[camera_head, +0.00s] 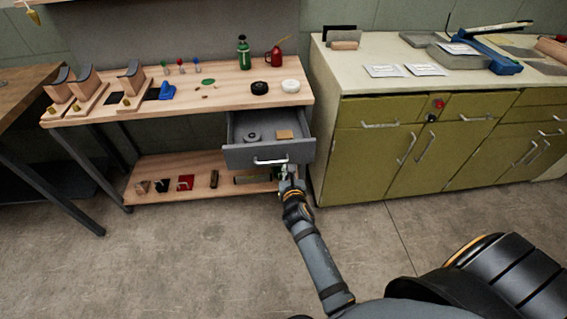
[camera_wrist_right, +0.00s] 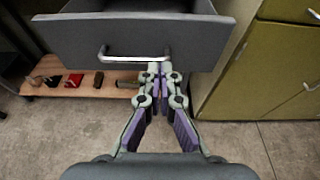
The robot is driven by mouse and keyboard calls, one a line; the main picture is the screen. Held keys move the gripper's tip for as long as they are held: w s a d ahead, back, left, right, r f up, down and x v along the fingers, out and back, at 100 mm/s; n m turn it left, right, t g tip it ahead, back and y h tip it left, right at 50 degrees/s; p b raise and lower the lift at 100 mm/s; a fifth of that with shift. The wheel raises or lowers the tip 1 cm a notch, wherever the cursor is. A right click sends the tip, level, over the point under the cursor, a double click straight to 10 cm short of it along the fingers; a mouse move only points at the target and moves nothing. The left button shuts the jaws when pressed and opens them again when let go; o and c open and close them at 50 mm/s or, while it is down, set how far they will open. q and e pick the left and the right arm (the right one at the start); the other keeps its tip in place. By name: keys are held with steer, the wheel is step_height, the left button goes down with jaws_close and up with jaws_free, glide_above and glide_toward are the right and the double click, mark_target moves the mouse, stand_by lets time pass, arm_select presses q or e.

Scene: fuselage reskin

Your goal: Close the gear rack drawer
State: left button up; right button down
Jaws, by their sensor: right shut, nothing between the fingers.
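The grey gear rack drawer (camera_head: 241,155) hangs open under the right part of the wooden workbench top. A round grey part and a small tan block lie inside it. Its silver handle (camera_head: 271,161) is on the front face, and it also shows in the right wrist view (camera_wrist_right: 134,56). My right gripper (camera_head: 286,171) is shut and empty, its tips by the right end of the handle, near the drawer front's lower edge. In the right wrist view its fingertips (camera_wrist_right: 160,70) overlap the handle's right end; I cannot tell if they touch. My left gripper is out of view.
A green cabinet (camera_head: 360,150) stands close to the right of the bench. The lower shelf (camera_head: 150,170) holds several small items under the drawer. A green bottle (camera_head: 243,52) and a red oil can (camera_head: 274,56) stand on the bench top. The floor in front is clear.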

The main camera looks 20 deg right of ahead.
mark_target(283, 152)
steer(key=b+x, duration=0.2)
steer(key=x, duration=0.6)
steer(key=shift+w+f+b, duration=0.2)
steer(key=shift+w+b, duration=0.05)
steer(key=shift+b, duration=0.15)
steer(key=shift+w+d+f, duration=0.15)
steer(key=shift+w+d, duration=0.1)
steer(key=shift+w, duration=0.4)
